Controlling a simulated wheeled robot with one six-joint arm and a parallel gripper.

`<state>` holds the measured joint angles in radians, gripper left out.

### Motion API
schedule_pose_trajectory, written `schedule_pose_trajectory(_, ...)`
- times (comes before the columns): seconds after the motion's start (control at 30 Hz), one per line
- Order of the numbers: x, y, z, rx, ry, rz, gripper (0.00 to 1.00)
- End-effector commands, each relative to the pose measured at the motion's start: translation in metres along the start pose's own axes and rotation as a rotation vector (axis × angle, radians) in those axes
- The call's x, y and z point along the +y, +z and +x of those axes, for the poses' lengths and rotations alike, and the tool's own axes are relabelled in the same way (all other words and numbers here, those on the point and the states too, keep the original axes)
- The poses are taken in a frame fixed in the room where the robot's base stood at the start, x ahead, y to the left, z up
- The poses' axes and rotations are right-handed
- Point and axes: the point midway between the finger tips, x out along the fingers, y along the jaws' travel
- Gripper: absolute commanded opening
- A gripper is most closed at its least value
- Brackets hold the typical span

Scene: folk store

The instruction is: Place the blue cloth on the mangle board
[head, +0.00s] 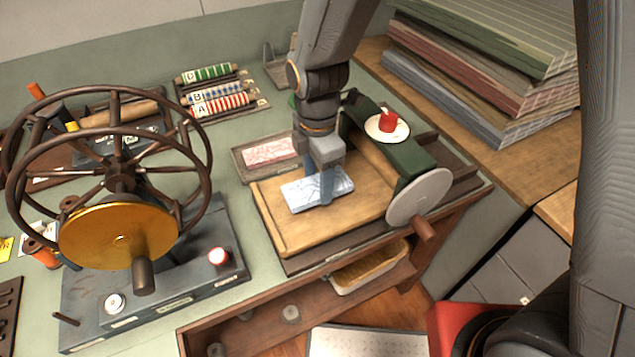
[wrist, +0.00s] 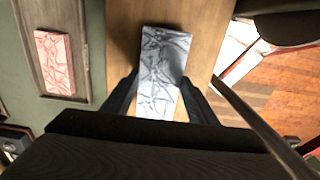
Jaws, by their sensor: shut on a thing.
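The blue cloth (head: 306,194) is a flat, pale blue-white folded piece with a dark crease pattern. It also shows in the wrist view (wrist: 161,75). My gripper (head: 330,192) points down and is shut on the blue cloth, with one finger on each side of it; its fingers also show in the wrist view (wrist: 157,95). The cloth is over the wooden mangle board (head: 285,228), left of the green roller housing (head: 405,150). I cannot tell whether the cloth touches the board.
A red-patterned cloth (head: 268,151) lies in a dark tray (head: 240,160) behind the board. A grey crank disc (head: 420,197) stands at the board's right. A large spoked wheel (head: 115,165) rises at the left. Striped rolls (head: 217,104) lie at the back.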

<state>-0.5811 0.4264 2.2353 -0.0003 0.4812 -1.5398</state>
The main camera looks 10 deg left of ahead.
Motion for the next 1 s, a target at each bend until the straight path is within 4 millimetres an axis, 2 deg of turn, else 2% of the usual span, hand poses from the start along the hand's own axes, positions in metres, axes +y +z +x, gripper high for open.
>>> schedule_pose_trajectory(0.17,0.0,0.0,0.017,0.0,-0.001,0.0,0.3)
schedule_pose_trajectory(0.57,0.0,0.0,0.022,0.0,0.001,0.0,0.3)
schedule_pose_trajectory(0.6,0.0,0.0,0.022,0.0,0.001,0.0,0.56)
schedule_pose_trajectory(0.7,0.0,0.0,0.022,0.0,0.001,0.0,0.71)
schedule_pose_trajectory(1.0,0.0,0.0,0.021,0.0,0.001,0.0,0.71)
